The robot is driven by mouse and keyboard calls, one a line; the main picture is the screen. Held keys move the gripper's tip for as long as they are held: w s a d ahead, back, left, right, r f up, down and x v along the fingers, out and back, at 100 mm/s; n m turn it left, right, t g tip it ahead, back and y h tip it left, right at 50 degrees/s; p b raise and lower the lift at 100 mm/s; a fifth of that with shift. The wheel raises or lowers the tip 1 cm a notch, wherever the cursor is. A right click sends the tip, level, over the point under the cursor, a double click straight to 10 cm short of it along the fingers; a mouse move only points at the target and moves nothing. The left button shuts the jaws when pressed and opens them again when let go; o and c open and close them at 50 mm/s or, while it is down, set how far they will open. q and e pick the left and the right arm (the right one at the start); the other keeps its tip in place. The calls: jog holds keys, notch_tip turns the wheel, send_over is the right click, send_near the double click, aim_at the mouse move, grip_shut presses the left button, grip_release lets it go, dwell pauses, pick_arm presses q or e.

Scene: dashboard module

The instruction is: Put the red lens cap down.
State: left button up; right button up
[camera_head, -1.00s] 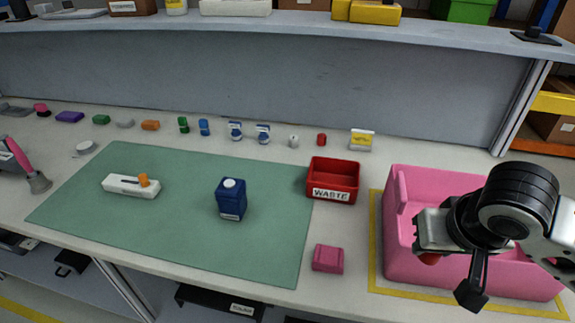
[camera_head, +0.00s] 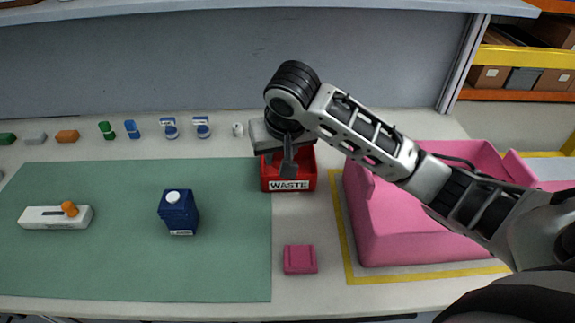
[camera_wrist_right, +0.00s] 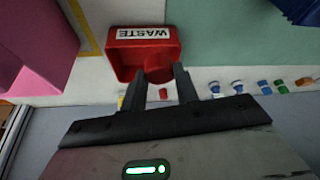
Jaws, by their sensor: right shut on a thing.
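My right gripper (camera_head: 287,162) is over the red WASTE bin (camera_head: 308,172), on the right side of the green mat. In the right wrist view, its two fingers (camera_wrist_right: 159,77) are shut on the red lens cap (camera_wrist_right: 158,73). The cap looks round and shows in front of the open bin (camera_wrist_right: 122,63). I cannot tell its exact height over the bin. In the head view the gripper hides the cap. My left gripper is not in view.
A pink open crate (camera_head: 400,245) stands right of the bin inside yellow tape. A pink block (camera_head: 300,259) lies in front of the bin. A blue container (camera_head: 178,213) and a white block with an orange knob (camera_head: 55,217) are on the mat (camera_head: 120,265). Small parts line the back.

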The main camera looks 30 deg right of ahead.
jog(key=w+d+f, duration=0.1)
jog(key=f, duration=0.1)
jog(key=w+d+f, duration=0.3)
jog(key=w+f, duration=0.1)
jog(key=shift+w+d+f, duration=0.15)
jog(key=shift+d+f, duration=0.05)
jog(key=shift+d, duration=0.1)
notch_tip(320, 180, down, 3)
jog(key=shift+w+d+f+p, duration=0.1)
jog(key=shift+w+d+p, duration=0.05)
jog(key=shift+p, duration=0.15)
jog(key=shift+f, duration=0.2)
jog(key=shift+f, duration=0.15)
jog(key=shift+f, duration=0.25)
jog(key=o, duration=0.9)
jog(key=shift+o, duration=0.2)
